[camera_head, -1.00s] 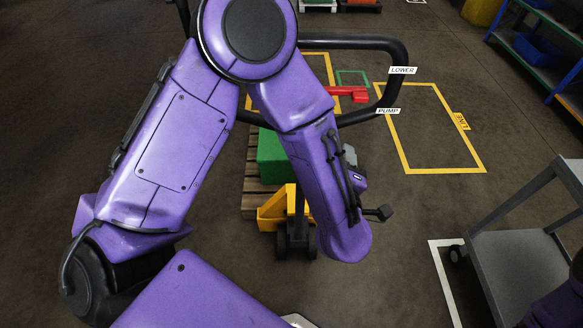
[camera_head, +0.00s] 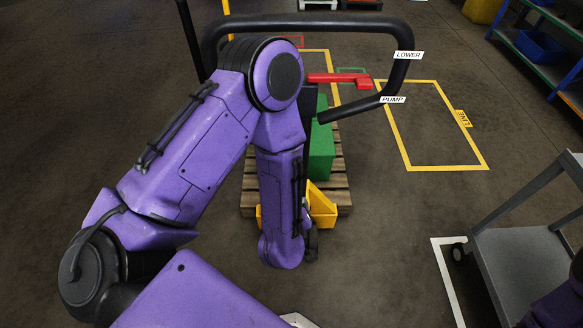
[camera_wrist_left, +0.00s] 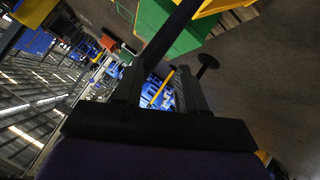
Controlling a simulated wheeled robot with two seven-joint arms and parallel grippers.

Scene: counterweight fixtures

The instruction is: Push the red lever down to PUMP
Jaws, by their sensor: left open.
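The red lever (camera_head: 340,78) sticks out to the right from the top of the pallet jack's column, inside its black handle loop (camera_head: 300,20). Its tip is at a height between the LOWER label (camera_head: 408,55) and the PUMP label (camera_head: 393,99) in the picture. My left arm hides the lever's left end. My left gripper is hidden behind that arm in the head view. In the left wrist view its two fingers (camera_wrist_left: 158,88) are apart, with a dark bar passing just beyond them. I cannot tell whether they touch it. The lever is not clearly seen there. My right gripper is out of view.
A green box (camera_head: 321,150) sits on a wooden pallet (camera_head: 338,195) behind the yellow jack base (camera_head: 322,203). A grey cart (camera_head: 520,262) stands at the right. Floor inside the yellow outline (camera_head: 446,168) is clear. A round dark knob (camera_wrist_left: 207,62) shows beside my left fingers.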

